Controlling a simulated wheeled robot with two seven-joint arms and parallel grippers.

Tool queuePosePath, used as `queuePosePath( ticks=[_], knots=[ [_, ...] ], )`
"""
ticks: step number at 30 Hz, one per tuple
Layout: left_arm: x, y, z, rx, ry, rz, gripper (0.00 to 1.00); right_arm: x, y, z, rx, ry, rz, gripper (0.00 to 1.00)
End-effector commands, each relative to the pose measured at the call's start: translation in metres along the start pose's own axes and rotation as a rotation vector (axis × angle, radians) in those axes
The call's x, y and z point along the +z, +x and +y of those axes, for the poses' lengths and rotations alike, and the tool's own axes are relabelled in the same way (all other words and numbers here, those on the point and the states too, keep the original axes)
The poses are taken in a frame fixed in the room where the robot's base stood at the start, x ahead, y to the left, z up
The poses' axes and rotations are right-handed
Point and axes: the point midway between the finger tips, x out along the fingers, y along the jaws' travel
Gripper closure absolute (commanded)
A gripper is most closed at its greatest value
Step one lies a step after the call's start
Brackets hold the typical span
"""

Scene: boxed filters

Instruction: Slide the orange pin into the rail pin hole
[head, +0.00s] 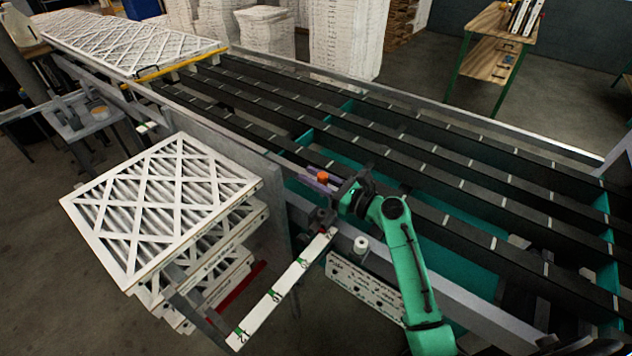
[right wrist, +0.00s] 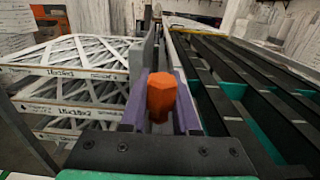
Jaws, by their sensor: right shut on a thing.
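The orange pin (head: 322,177) is held upright in my right gripper (head: 319,184), between its two purple fingers, at the near side of the conveyor. In the right wrist view the pin's orange head (right wrist: 161,97) stands up between the fingers of the gripper (right wrist: 160,118), which are shut on it. The pin's lower part is hidden. The grey side rail (head: 400,268) of the conveyor runs beneath and beside the gripper. I cannot make out the pin hole, nor whether the pin touches the rail. My left gripper is not in view.
A stack of white pleated filters (head: 165,205) stands left of the gripper, with a grey upright panel (head: 225,150) beside it. Black conveyor strips (head: 440,160) extend to the right. More filters (head: 120,45) lie at the conveyor's far end. A white labelled bar (head: 280,290) projects toward me.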

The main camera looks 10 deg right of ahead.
Motion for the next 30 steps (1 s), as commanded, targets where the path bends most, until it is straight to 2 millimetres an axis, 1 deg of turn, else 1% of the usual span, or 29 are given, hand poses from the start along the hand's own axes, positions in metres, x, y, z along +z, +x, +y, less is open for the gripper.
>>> queuePosePath(
  ticks=[4, 7, 9, 19, 23, 30],
  knots=[
    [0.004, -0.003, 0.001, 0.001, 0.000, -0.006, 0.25, 0.001, 0.000, 0.000, -0.001, 0.000, 0.000, 1.00],
    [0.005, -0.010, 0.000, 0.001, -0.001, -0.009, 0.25, 0.003, -0.001, 0.000, -0.001, 0.000, 0.001, 1.00],
    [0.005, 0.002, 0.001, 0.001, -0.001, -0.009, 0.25, -0.010, -0.001, 0.000, -0.001, 0.000, 0.001, 1.00],
    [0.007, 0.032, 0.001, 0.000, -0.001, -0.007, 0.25, -0.051, 0.000, -0.001, -0.002, -0.001, 0.001, 1.00],
    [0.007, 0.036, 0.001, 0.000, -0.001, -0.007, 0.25, -0.058, 0.000, -0.001, -0.002, -0.002, 0.000, 1.00],
    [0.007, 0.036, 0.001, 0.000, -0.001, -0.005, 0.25, -0.058, 0.000, 0.000, -0.002, -0.002, 0.000, 1.00]
  ],
)
